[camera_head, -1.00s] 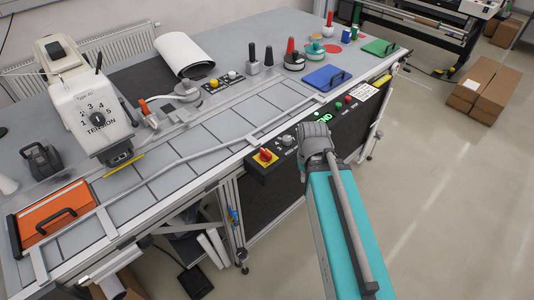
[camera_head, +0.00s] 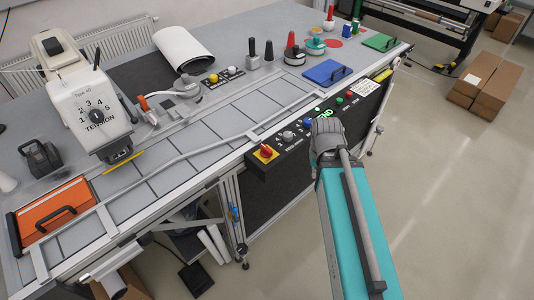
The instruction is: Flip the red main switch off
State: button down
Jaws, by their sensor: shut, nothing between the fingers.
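The red main switch (camera_head: 266,152) is a rotary knob on a yellow square plate, at the left end of the black control panel on the table's front edge. The knob is in plain view, with nothing covering it. My arm reaches up from the bottom right, and its grey rounded joint (camera_head: 326,136) stands to the right of the switch, in front of the panel. My gripper and its fingers do not show; the arm seems to hide them.
An orange plate with a black handle (camera_head: 55,215) lies at the table's left. The floor at right is clear before the cardboard boxes (camera_head: 487,85).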

aim_at(265, 152)
jog(key=z, duration=0.2)
jog(key=k, duration=1.6)
jog(key=u, duration=0.45)
jog(key=i, duration=1)
jog(key=z, duration=0.05)
